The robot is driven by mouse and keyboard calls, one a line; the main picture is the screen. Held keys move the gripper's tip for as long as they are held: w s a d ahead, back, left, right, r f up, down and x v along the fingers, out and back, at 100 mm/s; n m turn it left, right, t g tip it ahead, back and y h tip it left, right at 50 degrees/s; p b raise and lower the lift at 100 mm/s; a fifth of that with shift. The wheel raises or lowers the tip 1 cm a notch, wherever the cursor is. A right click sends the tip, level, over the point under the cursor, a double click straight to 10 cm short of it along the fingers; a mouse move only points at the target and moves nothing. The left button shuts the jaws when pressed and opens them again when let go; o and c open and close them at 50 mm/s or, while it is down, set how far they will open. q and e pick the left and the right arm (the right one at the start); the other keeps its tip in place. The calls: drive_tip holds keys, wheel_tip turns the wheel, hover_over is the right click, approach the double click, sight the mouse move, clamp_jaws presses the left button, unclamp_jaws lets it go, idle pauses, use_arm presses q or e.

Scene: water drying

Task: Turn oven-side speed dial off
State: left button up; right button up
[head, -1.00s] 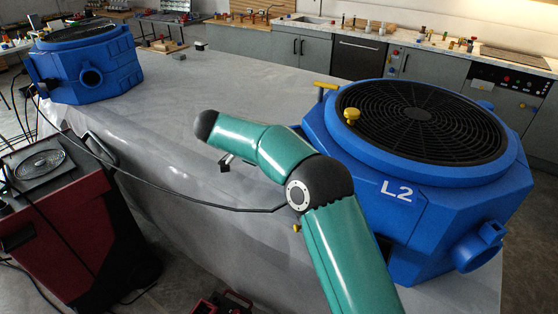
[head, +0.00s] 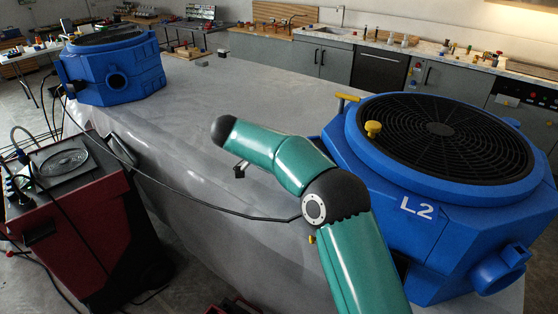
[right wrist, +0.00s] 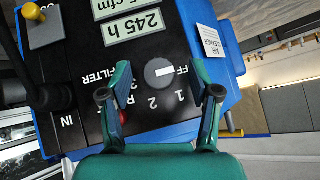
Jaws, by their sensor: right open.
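The dial (right wrist: 160,73) is a round grey knob with a white pointer bar on a black panel (right wrist: 75,80) in the right wrist view. The panel's lettering appears upside down. The bar lies nearly level, its right end towards the partly hidden "FF" lettering; 1, 2 and 3 are printed below the knob. My right gripper (right wrist: 160,78) is open, its green fingers on either side of the dial with visible gaps. Whether the tips are level with the knob is unclear. In the head view the dial and the right fingertips do not show. My left gripper is not in view.
The blue L2 air machine (head: 418,209) stands at the right on a grey table (head: 225,100). Another blue machine (head: 118,85) stands at its far left. A red unit (head: 70,230) is front left. The table's middle is mostly clear.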

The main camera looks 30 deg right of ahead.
drive_tip(key=v, duration=1)
drive_tip(key=shift+a+r, duration=0.25)
drive_tip(key=shift+a, duration=0.1)
